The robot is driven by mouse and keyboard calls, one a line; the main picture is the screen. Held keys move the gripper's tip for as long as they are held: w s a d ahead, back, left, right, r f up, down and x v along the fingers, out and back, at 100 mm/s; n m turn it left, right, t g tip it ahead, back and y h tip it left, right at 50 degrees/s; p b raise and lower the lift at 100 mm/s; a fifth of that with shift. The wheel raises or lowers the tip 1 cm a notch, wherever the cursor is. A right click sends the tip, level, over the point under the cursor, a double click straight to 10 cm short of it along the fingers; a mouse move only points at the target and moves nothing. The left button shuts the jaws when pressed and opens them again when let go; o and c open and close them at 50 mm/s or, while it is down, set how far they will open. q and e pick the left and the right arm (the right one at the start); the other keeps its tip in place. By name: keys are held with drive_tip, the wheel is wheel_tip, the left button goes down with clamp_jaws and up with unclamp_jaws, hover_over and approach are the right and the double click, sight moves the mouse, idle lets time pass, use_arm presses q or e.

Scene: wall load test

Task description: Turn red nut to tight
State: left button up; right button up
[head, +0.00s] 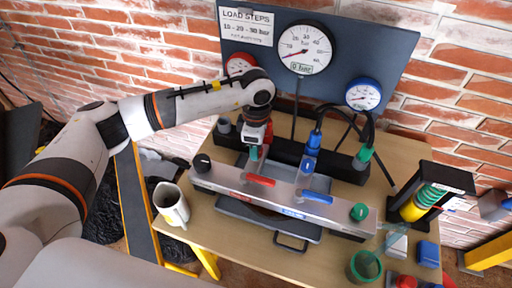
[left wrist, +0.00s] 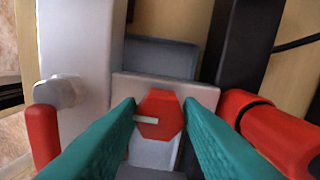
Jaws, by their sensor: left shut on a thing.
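The red nut (left wrist: 162,104) is a six-sided head with a short white mark on its left half, seen face-on in the left wrist view. My left gripper (left wrist: 160,122) has its two green fingers on either side of the nut and is shut on it. In the head view the left gripper (head: 253,153) points down at the back of the grey manifold (head: 222,180), and the nut is hidden there. The large middle gauge (head: 304,47) reads 0 bar on its display. The sign (head: 247,25) reads "LOAD STEPS 10 - 20 - 30 bar". My right gripper is out of view.
A red lever (head: 258,180) and a blue lever (head: 316,196) stick out from the manifold. A blue fitting (head: 312,145) with a hose stands right of my gripper. A white mug (head: 171,205) is at the table's left edge. A green cup (head: 364,267) and blocks stand front right.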

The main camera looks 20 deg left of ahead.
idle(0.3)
use_arm(q)
drive_tip(key=o, duration=1)
wheel_tip(320, 180, up, 12)
drive_tip(key=shift+w+r+b, duration=0.1)
drive_tip(key=shift+w+b, duration=0.05)
drive_tip(key=shift+b, duration=0.95)
